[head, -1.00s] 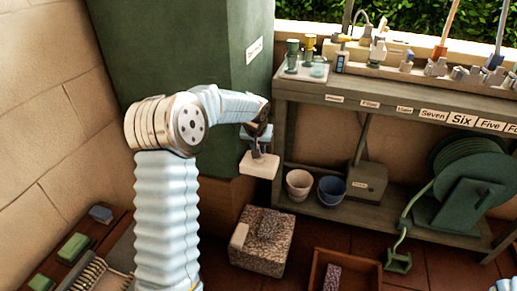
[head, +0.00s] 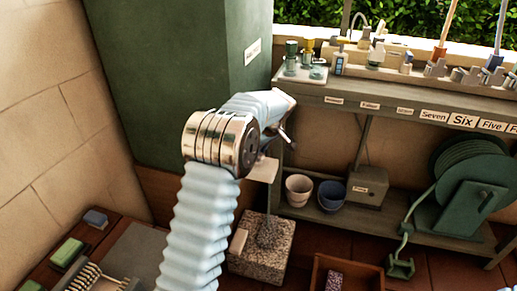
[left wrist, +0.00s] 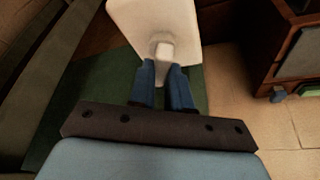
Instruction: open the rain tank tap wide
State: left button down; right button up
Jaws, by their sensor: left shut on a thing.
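The rain tank (head: 160,60) is the big dark green box at the back left, with a white label on its side. My left arm reaches in front of its lower right corner, and the wrist hides most of the left gripper. In the left wrist view, my left gripper (left wrist: 164,72) is shut on the short pale stem of a flat cream plate, which I take as the tap handle (left wrist: 150,22). Part of this plate shows in the head view (head: 264,171) beside my wrist. The tap body is hidden. My right gripper is out of view.
A speckled stone block (head: 258,262) stands on the floor below, with a faint grey streak above it that I cannot make out. Two pots (head: 299,190) sit on the lower bench shelf. A green hose reel (head: 470,200) stands right. A wooden crate (head: 320,262) is in front.

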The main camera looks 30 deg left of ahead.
pick_arm(q)
jog(key=n+p, duration=0.1)
jog(key=n+g+p, duration=0.1)
jog(key=n, duration=0.1)
jog(key=shift+w+r+n, duration=0.15)
jog(key=shift+n, duration=0.15)
jog(key=shift+n+g+p, duration=0.7)
jog(key=shift+n+p, duration=0.05)
jog(key=shift+n, duration=0.75)
jog(key=c, duration=1.1)
grip_release()
jog(key=shift+o, duration=0.2)
jog(key=v, duration=1.3)
jog(key=shift+d+r+p, duration=0.15)
jog(key=shift+r+p, duration=0.05)
jog(key=shift+p, duration=0.15)
jog(key=shift+w, duration=0.15)
